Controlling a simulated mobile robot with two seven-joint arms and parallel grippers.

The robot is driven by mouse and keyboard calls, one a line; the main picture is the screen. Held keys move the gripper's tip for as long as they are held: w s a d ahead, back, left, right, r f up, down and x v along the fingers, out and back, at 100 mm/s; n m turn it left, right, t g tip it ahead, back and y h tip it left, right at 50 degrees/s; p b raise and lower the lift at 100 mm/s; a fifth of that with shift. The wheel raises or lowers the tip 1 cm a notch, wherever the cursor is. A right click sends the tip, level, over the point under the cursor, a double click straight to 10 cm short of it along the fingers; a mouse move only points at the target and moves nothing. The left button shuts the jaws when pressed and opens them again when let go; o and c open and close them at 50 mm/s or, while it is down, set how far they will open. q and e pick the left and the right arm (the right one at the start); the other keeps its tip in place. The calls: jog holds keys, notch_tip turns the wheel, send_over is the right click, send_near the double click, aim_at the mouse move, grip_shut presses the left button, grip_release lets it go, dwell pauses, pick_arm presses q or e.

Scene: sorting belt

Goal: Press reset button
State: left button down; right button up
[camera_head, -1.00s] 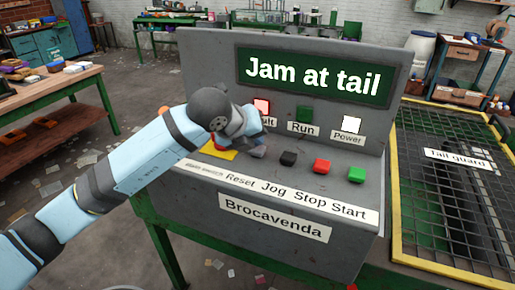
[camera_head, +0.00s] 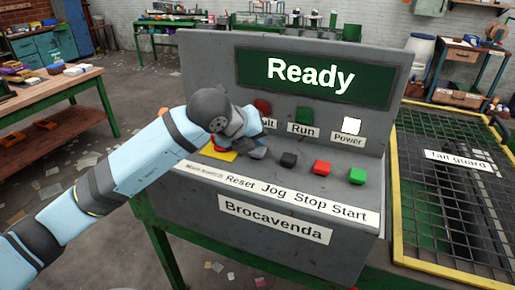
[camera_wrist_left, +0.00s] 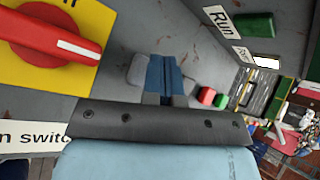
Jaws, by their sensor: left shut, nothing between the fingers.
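The grey control panel (camera_head: 200,80) has a green display (camera_head: 315,77) that reads "Ready". The "Reset" label (camera_head: 240,183) is on its front lip, left of the Jog label. My left gripper (camera_head: 258,152) is shut and empty, down at the sloped button face above that label. In the left wrist view its closed fingers (camera_wrist_left: 165,78) point at the grey panel surface. My right gripper is not in view.
Beside the gripper are the black Jog (camera_head: 288,158), red Stop (camera_head: 321,168) and green Start (camera_head: 356,176) buttons. A red rotary switch on a yellow plate (camera_wrist_left: 45,45) lies close on the other side. The caged tail guard (camera_head: 455,200) stands right.

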pick_arm(q)
jog(key=shift+r, duration=0.6)
jog(key=shift+r, duration=0.15)
jog(key=shift+r, duration=0.25)
jog(key=shift+r+p, duration=1.05)
jog(key=shift+r, duration=1.1)
jog(key=shift+f, duration=0.1)
